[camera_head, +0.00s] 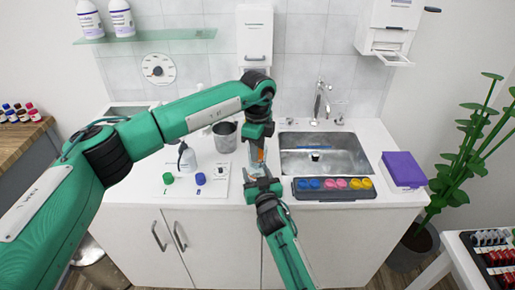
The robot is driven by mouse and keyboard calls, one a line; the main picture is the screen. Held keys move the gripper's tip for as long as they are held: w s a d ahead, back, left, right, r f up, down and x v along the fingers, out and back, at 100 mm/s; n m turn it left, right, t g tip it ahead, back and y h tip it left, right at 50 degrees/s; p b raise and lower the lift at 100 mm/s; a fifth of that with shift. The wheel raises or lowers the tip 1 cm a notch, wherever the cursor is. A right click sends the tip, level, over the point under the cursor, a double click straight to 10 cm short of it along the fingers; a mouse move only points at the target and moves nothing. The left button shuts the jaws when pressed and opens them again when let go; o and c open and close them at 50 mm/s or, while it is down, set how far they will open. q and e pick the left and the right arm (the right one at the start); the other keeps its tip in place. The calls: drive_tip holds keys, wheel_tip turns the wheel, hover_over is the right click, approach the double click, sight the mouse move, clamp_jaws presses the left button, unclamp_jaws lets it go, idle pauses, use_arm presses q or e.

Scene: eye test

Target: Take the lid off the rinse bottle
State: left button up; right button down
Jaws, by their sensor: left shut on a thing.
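My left gripper (257,152) points down over the counter, left of the sink, and is shut on a small pale thing (258,168). That thing is mostly hidden between the grippers; I cannot tell whether it is the rinse bottle or its lid. My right gripper (263,184) reaches up from the bottom, close below the left one; its jaws are too small to read. A white bottle with a dark nozzle (188,160) stands upright on the counter to the left. A green cap (168,178) and a blue cap (200,178) lie on a white board (184,190).
A sink (325,160) with a tap (321,100) is to the right. A dark tray (334,196) of coloured pieces lies in front of it. A purple box (403,168) is at the right end.

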use_arm(q)
drive_tip(key=shift+r, duration=0.15)
drive_tip(key=shift+r, duration=0.9)
drive_tip(key=shift+r, duration=2)
use_arm(e)
drive_tip(key=c, duration=0.5)
unclamp_jaws()
